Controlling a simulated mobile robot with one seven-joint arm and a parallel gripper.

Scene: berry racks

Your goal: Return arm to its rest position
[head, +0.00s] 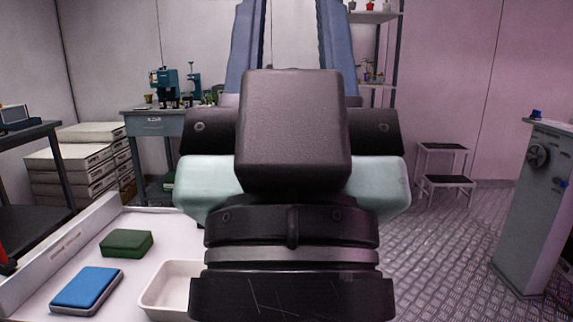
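My gripper (291,20) is large in the middle of the head view, pointing up and away over the right side of the table. Its two blue-grey fingers stand well apart, with bare wall showing between them. The fingertips run out of the top of the frame. Nothing shows between the visible parts of the fingers. My dark wrist and pale green hand hide much of the scene behind.
A white table (75,272) at lower left bears a green block (126,243), a blue block (87,290) and a white tray (160,288), partly hidden by my arm. A grey machine cabinet (530,215) stands at right. A step stool (445,180) stands behind open floor.

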